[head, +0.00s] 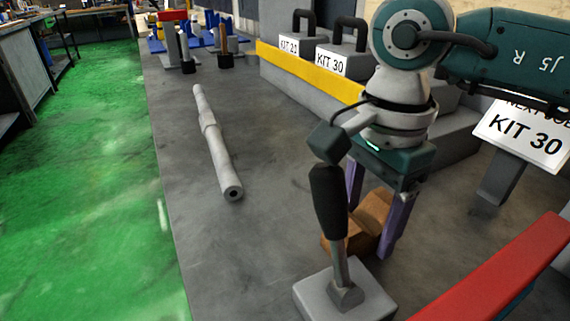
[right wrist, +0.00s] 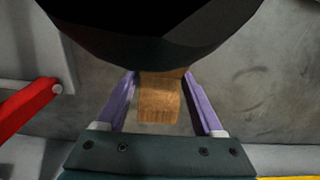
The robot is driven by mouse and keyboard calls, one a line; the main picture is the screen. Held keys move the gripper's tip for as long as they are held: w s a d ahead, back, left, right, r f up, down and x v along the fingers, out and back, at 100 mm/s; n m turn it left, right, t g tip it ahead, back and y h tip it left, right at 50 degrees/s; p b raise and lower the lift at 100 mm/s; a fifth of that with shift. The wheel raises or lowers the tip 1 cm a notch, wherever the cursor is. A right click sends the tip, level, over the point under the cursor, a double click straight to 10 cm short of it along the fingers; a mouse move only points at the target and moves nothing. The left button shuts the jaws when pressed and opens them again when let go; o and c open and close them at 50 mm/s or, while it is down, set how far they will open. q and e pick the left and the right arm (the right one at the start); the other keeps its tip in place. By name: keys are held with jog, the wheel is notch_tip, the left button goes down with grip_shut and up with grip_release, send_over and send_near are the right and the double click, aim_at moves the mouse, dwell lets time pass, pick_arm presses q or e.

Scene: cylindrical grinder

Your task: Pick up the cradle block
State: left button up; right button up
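The cradle block (head: 372,218) is a brown wooden block low on the grey surface, behind a lever. My right gripper (head: 368,230) points down over it, with its two purple fingers apart and the block between them. In the right wrist view the block (right wrist: 160,103) shows between the fingers (right wrist: 160,85), with a gap on each side lower in the picture. A large dark shape hides the fingertips there, so contact cannot be told. My left gripper is out of view.
A black-handled lever (head: 328,200) on a grey base stands close in front of the right gripper. A red bar (head: 500,268) lies at lower right. A stepped grey shaft (head: 214,145) lies left on the bench (head: 180,210).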

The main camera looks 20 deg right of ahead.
grip_shut()
dwell(0.3)
jog(key=shift+r, duration=0.15)
